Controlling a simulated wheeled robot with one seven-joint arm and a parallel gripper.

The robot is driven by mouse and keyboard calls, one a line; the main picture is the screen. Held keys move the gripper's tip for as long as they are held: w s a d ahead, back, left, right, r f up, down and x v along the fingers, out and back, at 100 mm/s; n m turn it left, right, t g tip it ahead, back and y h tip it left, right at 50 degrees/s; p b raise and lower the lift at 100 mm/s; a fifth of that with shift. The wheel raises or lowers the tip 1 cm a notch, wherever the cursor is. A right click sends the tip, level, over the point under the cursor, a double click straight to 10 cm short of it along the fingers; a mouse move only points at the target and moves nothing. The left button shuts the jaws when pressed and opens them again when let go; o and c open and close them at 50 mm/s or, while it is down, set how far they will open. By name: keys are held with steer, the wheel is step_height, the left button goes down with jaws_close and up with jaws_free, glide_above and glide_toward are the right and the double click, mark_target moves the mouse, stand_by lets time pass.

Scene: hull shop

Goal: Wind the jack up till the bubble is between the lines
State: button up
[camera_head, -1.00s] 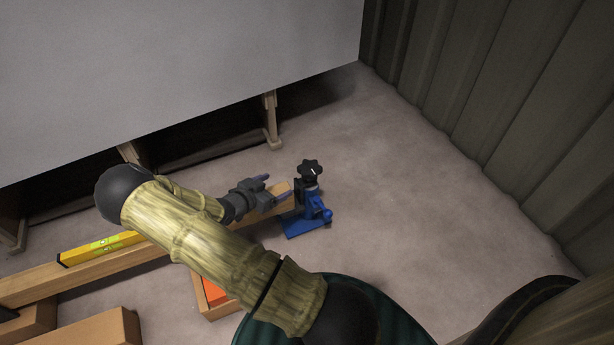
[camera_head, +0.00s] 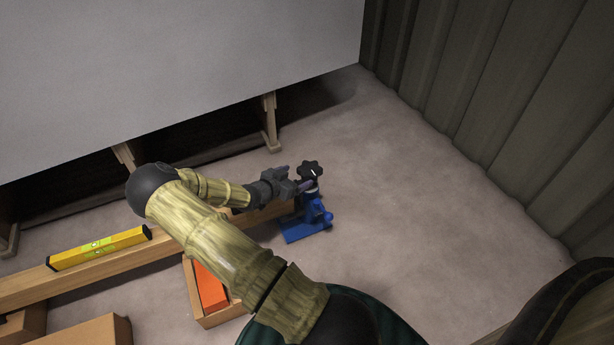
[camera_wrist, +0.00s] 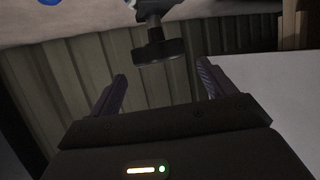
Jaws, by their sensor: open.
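The blue jack (camera_head: 305,226) stands on the floor at the right end of a wooden beam (camera_head: 105,268). Its black star-shaped knob (camera_head: 311,170) is on top, and it also shows between and beyond my fingers in the wrist view (camera_wrist: 158,50). My gripper (camera_head: 294,177) is open, just left of the knob, and I see no contact. The yellow spirit level (camera_head: 70,253) lies on the beam further left. Its greenish vials show, but the bubble is too small to read against the lines. My forearm hides part of the beam.
A large pale panel (camera_head: 170,70) on wooden stands (camera_head: 270,122) fills the upper left. A ribbed wall (camera_head: 500,110) rises at the right. A wooden box with an orange thing (camera_head: 210,288) sits below the beam. Floor right of the jack is clear.

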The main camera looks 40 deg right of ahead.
mark_target(304, 173)
steer(key=b+x, duration=0.2)
steer(key=x, duration=0.4)
steer(key=shift+f, duration=0.15)
steer(key=shift+w+d+b, duration=0.1)
steer(key=shift+d+b, duration=0.2)
steer(key=shift+d, duration=0.1)
steer(key=c, duration=0.6)
